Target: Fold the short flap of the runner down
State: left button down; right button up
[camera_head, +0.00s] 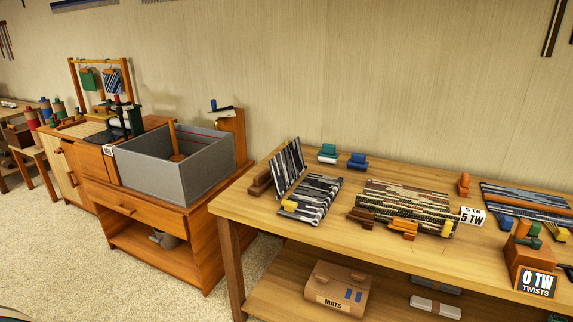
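A black, white and grey striped woven piece (322,188) lies flat near the left end of the long wooden table. A similar striped panel (287,165) stands tilted up at its left edge; I cannot tell if the two are joined. A brown and cream striped woven piece (405,191) lies mid-table, with a darker patterned band along its front. A dark blue-grey and brown striped piece (525,198) lies at the right. I cannot tell which one is the runner. Neither of my grippers is in view.
The long table (253,208) holds small coloured blocks and a "5 TW" card (472,216). A "MATS" bundle (336,287) sits on the lower shelf. A grey bin (150,178) stands on the cabinet at left.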

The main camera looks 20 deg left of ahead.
aim_at(289, 165)
jog(key=j+z, duration=0.15)
jog(key=j, duration=0.95)
jog(key=j+z, duration=0.15)
jog(key=j, duration=0.95)
jog(key=j+z, duration=0.2)
jog(key=j, duration=0.85)
jog(key=k, duration=0.05)
